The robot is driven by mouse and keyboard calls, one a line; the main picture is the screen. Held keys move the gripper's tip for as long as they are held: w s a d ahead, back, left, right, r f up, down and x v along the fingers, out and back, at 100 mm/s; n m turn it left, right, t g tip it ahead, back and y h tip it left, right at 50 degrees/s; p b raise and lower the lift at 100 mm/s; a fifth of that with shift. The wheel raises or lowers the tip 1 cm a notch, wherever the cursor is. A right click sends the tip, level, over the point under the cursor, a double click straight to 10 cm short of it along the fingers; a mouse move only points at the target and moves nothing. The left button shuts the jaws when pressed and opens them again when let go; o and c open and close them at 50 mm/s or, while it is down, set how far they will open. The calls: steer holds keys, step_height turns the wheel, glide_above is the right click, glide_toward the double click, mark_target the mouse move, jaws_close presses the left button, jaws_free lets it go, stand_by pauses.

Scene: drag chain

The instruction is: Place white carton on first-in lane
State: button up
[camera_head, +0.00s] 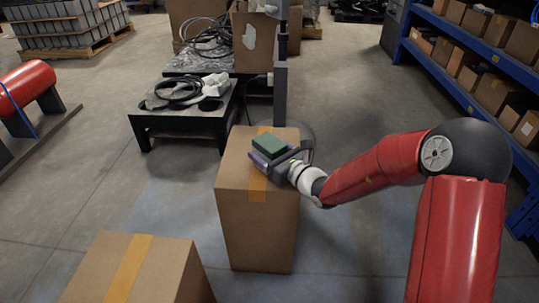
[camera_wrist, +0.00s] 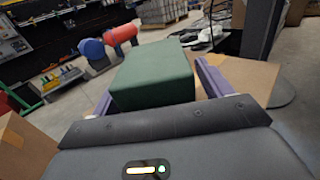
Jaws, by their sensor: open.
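My gripper (camera_head: 272,156) is at the top of a tall cardboard box (camera_head: 254,215). A green block (camera_head: 268,144) is there with it. In the wrist view the green block (camera_wrist: 155,76) lies between my two purple fingers, which stand open on either side of it. I cannot tell whether the fingers touch it. No white carton can be made out for sure, and no lane marked first-in can be identified.
A second taped cardboard box (camera_head: 135,270) stands at the front left. A dark table (camera_head: 178,122) with black cable and white items is behind. Blue shelving (camera_head: 478,68) with cartons lines the right. A red cylinder (camera_head: 26,84) lies at left. Floor between is clear.

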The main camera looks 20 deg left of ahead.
steer(key=shift+c, duration=0.5)
steer(key=c, duration=1)
steer(key=shift+c, duration=0.9)
steer(key=shift+r, duration=0.15)
